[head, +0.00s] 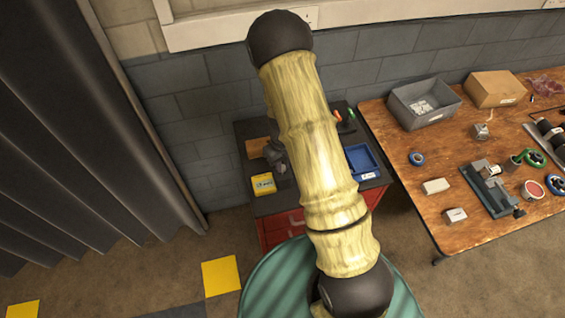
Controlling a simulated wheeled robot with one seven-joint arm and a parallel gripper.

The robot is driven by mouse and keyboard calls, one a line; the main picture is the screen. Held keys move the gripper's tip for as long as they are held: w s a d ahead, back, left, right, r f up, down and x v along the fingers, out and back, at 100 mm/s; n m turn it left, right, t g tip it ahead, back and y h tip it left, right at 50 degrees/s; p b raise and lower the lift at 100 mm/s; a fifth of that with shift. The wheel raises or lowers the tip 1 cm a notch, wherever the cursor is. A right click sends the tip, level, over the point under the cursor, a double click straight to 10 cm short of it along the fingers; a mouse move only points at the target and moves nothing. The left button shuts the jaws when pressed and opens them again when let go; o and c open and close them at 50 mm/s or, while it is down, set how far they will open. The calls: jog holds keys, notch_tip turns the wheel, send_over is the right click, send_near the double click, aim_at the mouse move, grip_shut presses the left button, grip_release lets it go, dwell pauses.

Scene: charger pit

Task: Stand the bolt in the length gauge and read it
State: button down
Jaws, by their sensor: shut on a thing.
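My arm fills the middle of the head view and runs from the bottom up to the back wall. My gripper is not in view; it may be hidden behind the arm. I cannot make out the bolt or the length gauge. A red-drawered cabinet (277,204) with a dark top stands behind the arm. On its left side is a dark grey object (275,156), partly covered by the arm, and I cannot tell what it is.
The cabinet also holds a yellow box (263,184), a blue tray (362,159) and a brown block (257,147). A wooden table (450,140) at right carries a grey bin (424,103), a cardboard box (496,89), a vise (487,190) and several small items. A dark curtain hangs at left.

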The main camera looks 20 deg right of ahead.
aim_at(283, 166)
jog(key=shift+f+b, duration=0.55)
jog(key=shift+f, duration=0.35)
jog(key=c, duration=1.2)
grip_release()
jog(key=shift+c, duration=0.2)
notch_tip(283, 166, up, 17)
jog(key=shift+r, duration=0.15)
